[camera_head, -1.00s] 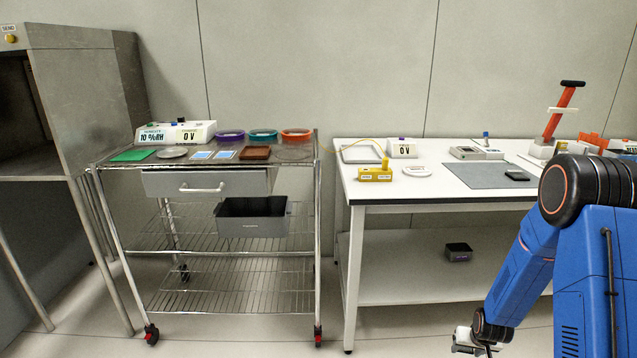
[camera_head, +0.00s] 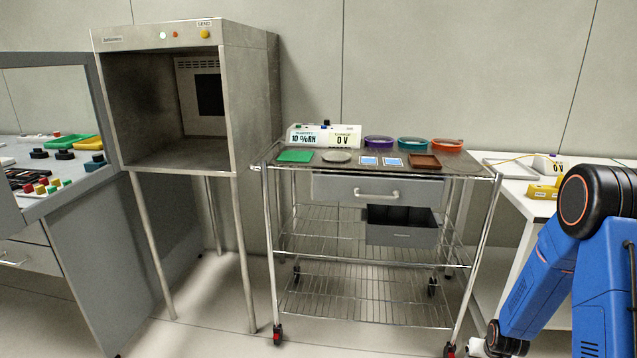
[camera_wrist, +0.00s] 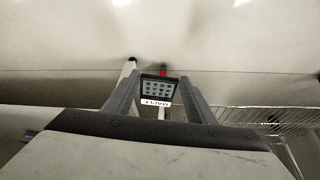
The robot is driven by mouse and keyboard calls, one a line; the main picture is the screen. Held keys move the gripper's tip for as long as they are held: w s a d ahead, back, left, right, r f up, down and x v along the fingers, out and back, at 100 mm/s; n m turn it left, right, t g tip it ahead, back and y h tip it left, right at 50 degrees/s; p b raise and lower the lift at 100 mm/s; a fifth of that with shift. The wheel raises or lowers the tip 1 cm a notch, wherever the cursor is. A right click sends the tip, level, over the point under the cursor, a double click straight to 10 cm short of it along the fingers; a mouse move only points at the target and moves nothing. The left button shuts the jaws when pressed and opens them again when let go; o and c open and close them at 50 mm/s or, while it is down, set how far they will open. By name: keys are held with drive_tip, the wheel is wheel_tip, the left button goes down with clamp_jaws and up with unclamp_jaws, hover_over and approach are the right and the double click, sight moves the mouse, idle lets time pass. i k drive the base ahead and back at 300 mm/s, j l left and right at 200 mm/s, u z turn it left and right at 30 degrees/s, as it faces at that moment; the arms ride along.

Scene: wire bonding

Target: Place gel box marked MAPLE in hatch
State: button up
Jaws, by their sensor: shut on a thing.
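The gel box marked MAPLE (camera_wrist: 158,88) is between my fingers in the wrist view, a small dark box with a grid of pale squares and a white label. My gripper (camera_wrist: 157,95) is shut on it. In the head view my arm is at the right edge; the gripper is low at the bottom, mostly cut off, and the box does not show there.
A wire cart (camera_head: 385,264) with trays, tape rings, a meter and a part-open drawer (camera_head: 403,230) stands between my arm and the hatch. A white bench (camera_head: 519,191) is at the right. A grey console (camera_head: 88,240) stands left of the hatch. The floor before the hatch is clear.

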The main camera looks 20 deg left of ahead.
sight(203, 153)
drive_tip(key=j+u, duration=0.25)
drive_tip(key=j, duration=1.85)
